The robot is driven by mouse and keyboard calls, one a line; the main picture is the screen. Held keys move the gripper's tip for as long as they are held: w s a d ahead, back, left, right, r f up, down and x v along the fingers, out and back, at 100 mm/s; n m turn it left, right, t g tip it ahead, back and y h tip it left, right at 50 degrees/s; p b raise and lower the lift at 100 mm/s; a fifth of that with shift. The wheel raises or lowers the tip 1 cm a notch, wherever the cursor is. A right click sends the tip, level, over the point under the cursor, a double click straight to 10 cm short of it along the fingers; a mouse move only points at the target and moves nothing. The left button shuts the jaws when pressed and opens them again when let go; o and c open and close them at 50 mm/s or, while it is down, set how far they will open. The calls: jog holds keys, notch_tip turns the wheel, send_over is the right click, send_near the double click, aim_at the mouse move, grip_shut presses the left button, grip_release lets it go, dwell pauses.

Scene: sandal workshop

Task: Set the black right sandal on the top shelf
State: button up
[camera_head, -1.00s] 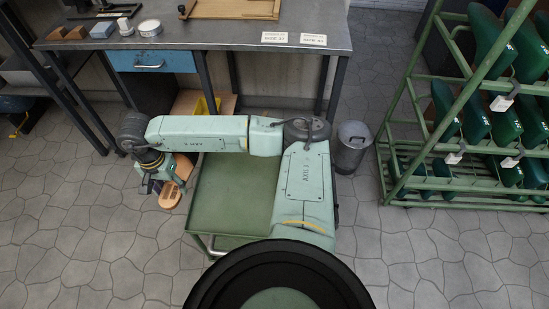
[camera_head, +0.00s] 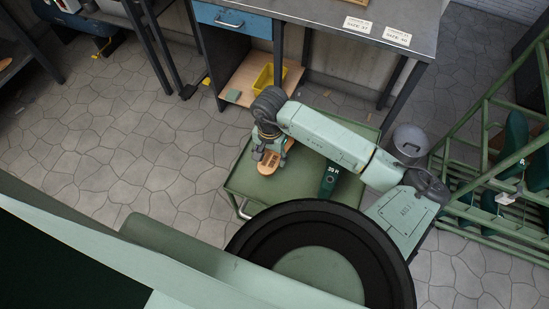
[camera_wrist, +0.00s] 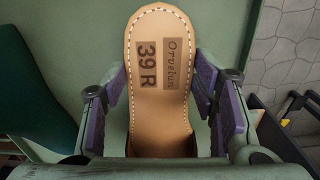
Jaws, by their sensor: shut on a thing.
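A sandal with a tan insole (camera_head: 268,161) is in my gripper (camera_head: 271,150), above or at the green tray. In the wrist view the insole (camera_wrist: 160,110) lies lengthwise, with white edge stitching and a "39 R" mark. The purple pads of my gripper (camera_wrist: 162,85) press on its two sides. I cannot tell whether the sandal touches the tray. No shelf that I can identify as the top shelf is clear in these views.
A dark green last (camera_head: 330,178) lies on the green tray (camera_head: 240,185), partly under my arm. A steel-topped bench (camera_head: 330,12) with two size labels stands behind. A grey bin (camera_head: 408,142) and a green rack (camera_head: 485,165) holding lasts are at right.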

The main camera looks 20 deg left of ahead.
aim_at(274, 159)
jog(key=shift+d+f, duration=0.1)
jog(key=shift+d, duration=0.5)
jog(key=shift+f+p, duration=0.75)
jog(key=shift+f, duration=0.95)
jog(key=shift+f, duration=0.1)
jog(key=o, duration=1.5)
jog(key=shift+c, duration=0.2)
